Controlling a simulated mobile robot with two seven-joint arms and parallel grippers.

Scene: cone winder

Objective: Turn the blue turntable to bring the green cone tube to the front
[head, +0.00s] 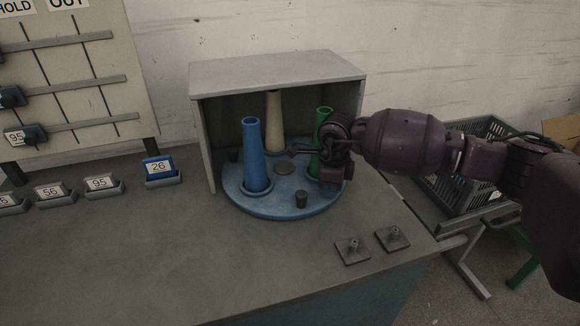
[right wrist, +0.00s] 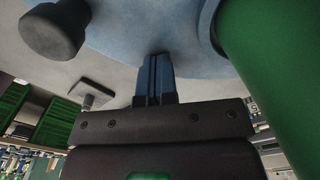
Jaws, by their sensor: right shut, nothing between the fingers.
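The blue turntable (head: 265,207) sits half inside an open-fronted grey housing. The green cone tube (head: 321,122) stands on its right side, partly hidden behind my right gripper (head: 297,151). A blue cone tube (head: 252,150) stands at the front left and a cream one (head: 274,120) at the back. A dark knob (head: 301,199) stands up near the front rim. My right gripper is shut and empty, low over the turntable. In the right wrist view, its fingers (right wrist: 154,75) are beside the green tube (right wrist: 272,75), with a dark knob (right wrist: 55,30) to the left. Contact cannot be told.
The grey housing (head: 276,74) has a roof and side walls around the turntable's back. Two small pegged plates (head: 352,250) lie at the table's front right. Numbered card holders (head: 161,171) stand at left. A dark crate (head: 470,195) is beyond the right edge.

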